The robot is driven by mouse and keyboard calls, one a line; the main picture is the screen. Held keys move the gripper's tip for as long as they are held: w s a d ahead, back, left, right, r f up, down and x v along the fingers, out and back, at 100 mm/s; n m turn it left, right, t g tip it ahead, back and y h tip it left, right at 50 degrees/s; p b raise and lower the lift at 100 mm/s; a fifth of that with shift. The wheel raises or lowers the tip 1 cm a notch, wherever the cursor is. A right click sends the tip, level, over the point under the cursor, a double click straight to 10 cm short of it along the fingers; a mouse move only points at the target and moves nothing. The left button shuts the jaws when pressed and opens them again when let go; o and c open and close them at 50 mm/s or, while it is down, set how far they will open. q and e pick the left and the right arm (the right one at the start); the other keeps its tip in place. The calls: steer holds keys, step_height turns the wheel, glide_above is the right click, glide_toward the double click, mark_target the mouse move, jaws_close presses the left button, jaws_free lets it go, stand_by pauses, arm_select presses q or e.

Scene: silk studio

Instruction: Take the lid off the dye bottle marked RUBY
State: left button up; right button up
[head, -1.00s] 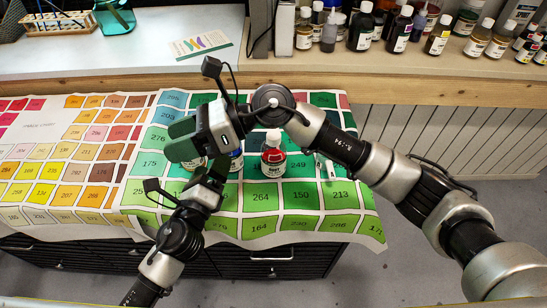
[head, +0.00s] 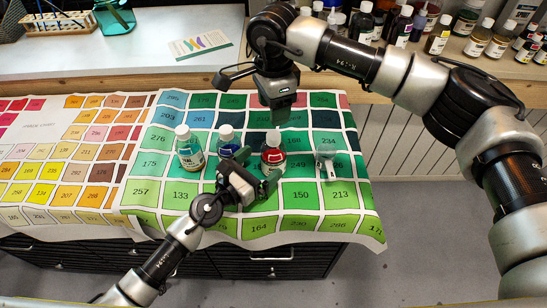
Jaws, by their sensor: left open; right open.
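The red dye bottle (head: 273,158) with a white lid (head: 272,138) stands upright on the colour chart cloth. Its lid is on; its label is mostly hidden and I cannot read it. My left gripper (head: 262,168) is open, low beside the red bottle, with its fingers toward the bottle's body; I cannot tell whether they touch it. My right gripper (head: 279,103) is open and empty, pointing down above and slightly behind the white lid, apart from it.
A teal bottle (head: 190,152) and a blue bottle (head: 228,146), both white-lidded, stand left of the red one. A small grey item (head: 325,160) lies to the right. Many bottles crowd the back shelf (head: 440,72). The chart cloth (head: 145,195) is otherwise clear on the left.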

mark_target(266, 159)
arm_select(q)
steer(key=shift+x, duration=2.65)
